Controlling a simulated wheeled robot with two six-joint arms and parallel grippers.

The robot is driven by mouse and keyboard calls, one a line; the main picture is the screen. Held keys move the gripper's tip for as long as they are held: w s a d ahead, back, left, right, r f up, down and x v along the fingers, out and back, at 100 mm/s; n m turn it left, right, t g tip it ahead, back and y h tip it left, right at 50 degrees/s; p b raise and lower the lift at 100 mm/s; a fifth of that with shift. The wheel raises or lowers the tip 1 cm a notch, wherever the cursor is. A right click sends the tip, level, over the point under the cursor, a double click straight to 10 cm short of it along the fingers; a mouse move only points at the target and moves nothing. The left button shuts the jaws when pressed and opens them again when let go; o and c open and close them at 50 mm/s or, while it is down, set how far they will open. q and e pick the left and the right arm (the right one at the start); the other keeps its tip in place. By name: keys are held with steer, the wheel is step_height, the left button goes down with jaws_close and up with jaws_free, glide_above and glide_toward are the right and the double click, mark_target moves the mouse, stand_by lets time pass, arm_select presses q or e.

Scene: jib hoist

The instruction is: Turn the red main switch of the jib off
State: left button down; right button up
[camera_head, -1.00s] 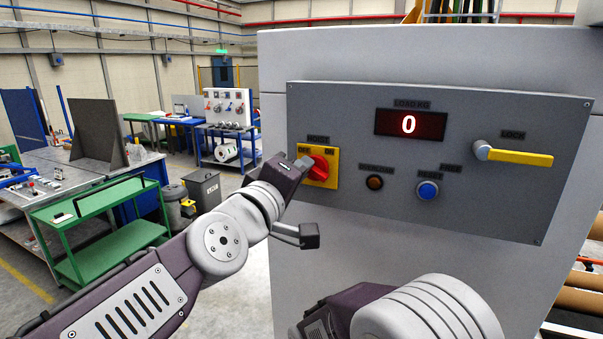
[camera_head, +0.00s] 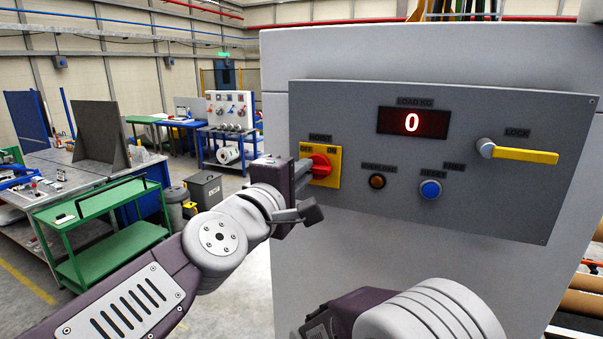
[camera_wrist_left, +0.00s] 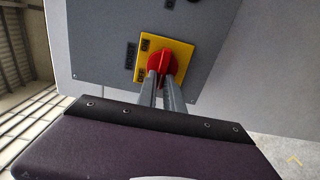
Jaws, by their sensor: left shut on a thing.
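The red main switch (camera_head: 320,166) is a rotary knob on a yellow plate (camera_head: 334,178) marked OFF and ON, at the left of the grey panel. My left gripper (camera_head: 307,168) reaches it from the left. In the left wrist view the two fingers (camera_wrist_left: 163,80) are shut on the red knob (camera_wrist_left: 162,63), one on each side of its grip. The knob's handle looks turned between the OFF and ON labels; its exact setting is hard to read. Of my right arm, only a part shows at the bottom, and its fingers are out of view.
The panel (camera_head: 450,215) also carries a load display (camera_head: 412,122) reading 0, a dark orange lamp (camera_head: 377,181), a blue reset button (camera_head: 430,189) and a yellow lock lever (camera_head: 525,155). A green cart (camera_head: 100,205) stands at the left, clear of the panel.

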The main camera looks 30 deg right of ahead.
arm_select(q)
steer(key=c, duration=1.5)
jaws_free()
steer(key=shift+d, duration=0.1)
steer(key=v, duration=0.9)
steer(key=shift+w, duration=0.1)
